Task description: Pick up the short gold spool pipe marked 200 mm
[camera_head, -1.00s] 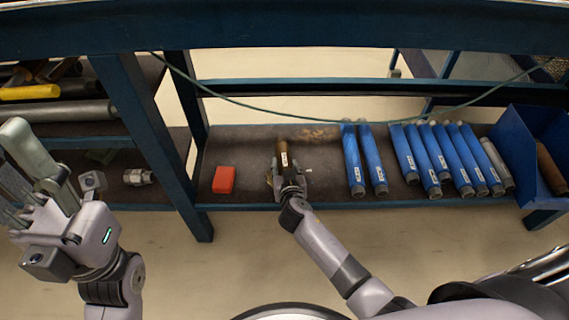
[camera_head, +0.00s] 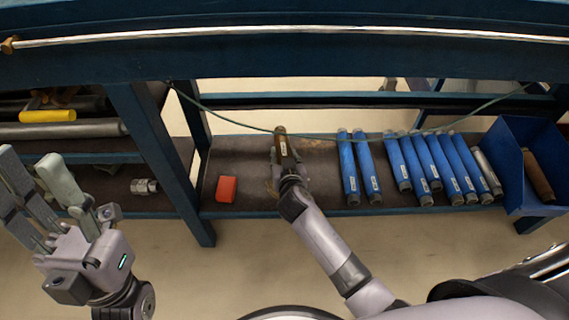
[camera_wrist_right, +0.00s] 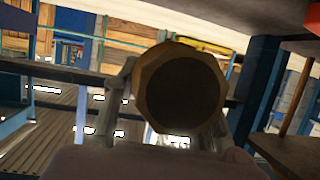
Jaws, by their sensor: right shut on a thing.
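The short gold-brown spool pipe (camera_head: 282,146) with a small white label is in my right gripper (camera_head: 285,160). The pipe points away from me and appears raised above the lower shelf. The label's text is too small to read. In the right wrist view the pipe's round open end (camera_wrist_right: 183,92) faces the camera, with a finger on either side. My left gripper (camera_head: 40,190) is at the left, empty, with its fingers apart and pointing up.
A red block (camera_head: 226,189) lies left of the pipe on the lower shelf (camera_head: 240,155). Several blue pipes (camera_head: 410,160) lie to the right, then a blue bin (camera_head: 512,165) with a brown pipe (camera_head: 538,176). A green cable (camera_head: 235,122) hangs across. A blue post (camera_head: 155,150) stands left.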

